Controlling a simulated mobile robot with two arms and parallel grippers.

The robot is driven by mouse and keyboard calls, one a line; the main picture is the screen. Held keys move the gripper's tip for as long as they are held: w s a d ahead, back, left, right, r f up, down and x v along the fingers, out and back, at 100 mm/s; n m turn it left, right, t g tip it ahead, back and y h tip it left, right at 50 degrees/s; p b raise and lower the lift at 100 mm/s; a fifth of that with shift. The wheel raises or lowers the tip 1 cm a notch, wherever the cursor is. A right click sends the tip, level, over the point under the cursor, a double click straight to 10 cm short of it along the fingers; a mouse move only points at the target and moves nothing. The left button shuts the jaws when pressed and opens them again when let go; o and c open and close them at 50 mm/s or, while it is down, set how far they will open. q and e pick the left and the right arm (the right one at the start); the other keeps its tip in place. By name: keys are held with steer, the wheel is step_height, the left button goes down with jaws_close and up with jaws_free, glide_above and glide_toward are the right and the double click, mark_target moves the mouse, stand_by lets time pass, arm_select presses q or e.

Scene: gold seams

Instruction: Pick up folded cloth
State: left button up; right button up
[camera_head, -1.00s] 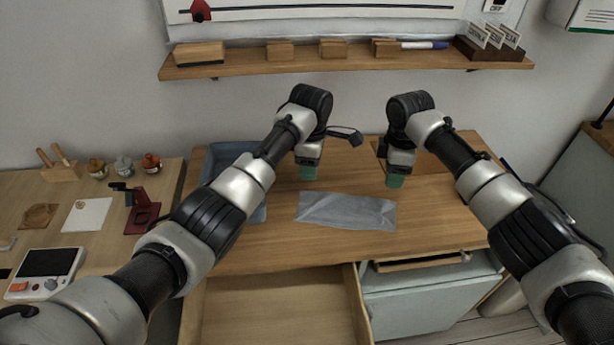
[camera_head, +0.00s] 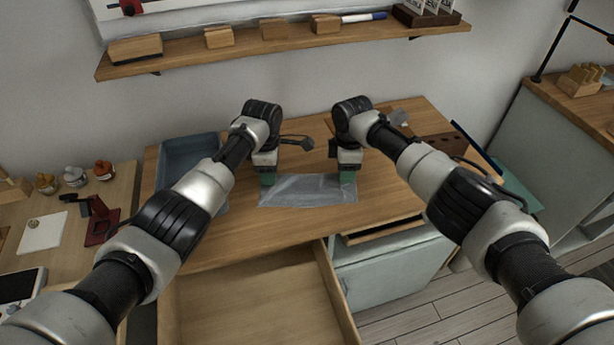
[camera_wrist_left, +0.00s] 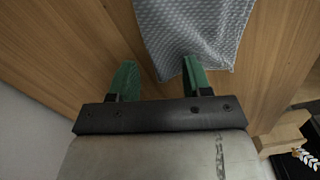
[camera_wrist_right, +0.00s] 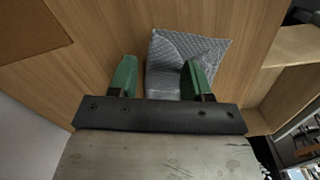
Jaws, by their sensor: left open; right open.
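The folded cloth (camera_head: 308,191) is a flat grey rectangle on the wooden desk. It also shows, with a fine pattern, in the left wrist view (camera_wrist_left: 190,28) and the right wrist view (camera_wrist_right: 185,52). My left gripper (camera_head: 268,182) points down at the cloth's left end. In the left wrist view its green fingers (camera_wrist_left: 158,78) are apart, one over bare wood and one over the cloth's edge. My right gripper (camera_head: 347,180) points down at the cloth's right end. In the right wrist view its fingers (camera_wrist_right: 158,78) are apart, with cloth between them. Contact cannot be told.
A blue-grey tray (camera_head: 165,163) stands at the desk's left. An open drawer (camera_head: 255,300) juts out in front. A shelf (camera_head: 290,40) with wooden blocks hangs on the wall behind. The wooden desk (camera_head: 235,235) is bare in front of the cloth.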

arm_select(q)
steer(key=shift+a+f, duration=0.1)
arm_select(e)
steer(key=shift+f, duration=0.1)
arm_select(q)
steer(key=shift+f+b, duration=0.75)
steer(key=shift+b, duration=0.05)
arm_select(e)
steer(key=shift+f, duration=0.7)
arm_select(q)
steer(key=shift+r, duration=0.15)
arm_select(e)
steer(key=shift+r, duration=0.1)
steer(key=shift+f, duration=0.2)
steer(key=shift+f, duration=0.15)
arm_select(q)
jaws_close()
arm_select(e)
jaws_close()
arm_select(q)
steer(key=shift+r, duration=0.1)
